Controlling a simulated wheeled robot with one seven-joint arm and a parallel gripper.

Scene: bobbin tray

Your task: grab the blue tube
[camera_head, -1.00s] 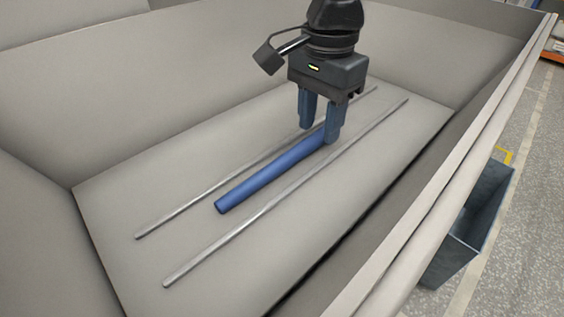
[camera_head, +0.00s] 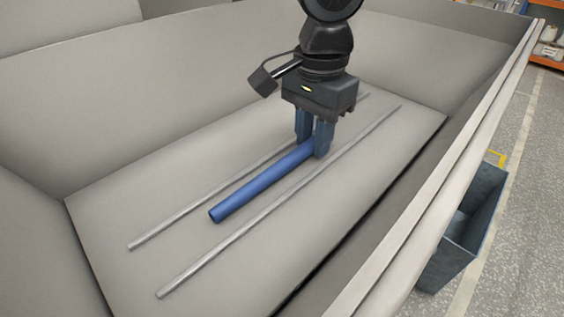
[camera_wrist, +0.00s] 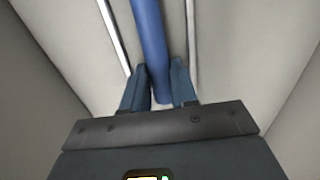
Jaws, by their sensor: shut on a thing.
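The blue tube (camera_head: 262,184) lies lengthwise between two thin grey rails on the floor of a grey tray (camera_head: 330,240). My gripper (camera_head: 313,150) points down at the tube's far end, with its fingers closed on either side of it. In the wrist view the blue tube (camera_wrist: 150,40) runs between the two fingertips of my gripper (camera_wrist: 160,82). The fingers hide part of the tube's far end. I cannot tell whether the tube is clear of the tray floor.
One rail (camera_head: 200,213) lies left of the tube and another (camera_head: 260,220) lies right of it. The tray has sloped walls at the back and left and a raised rim (camera_head: 450,165) at the right. A dark bin (camera_head: 465,235) stands outside on the floor.

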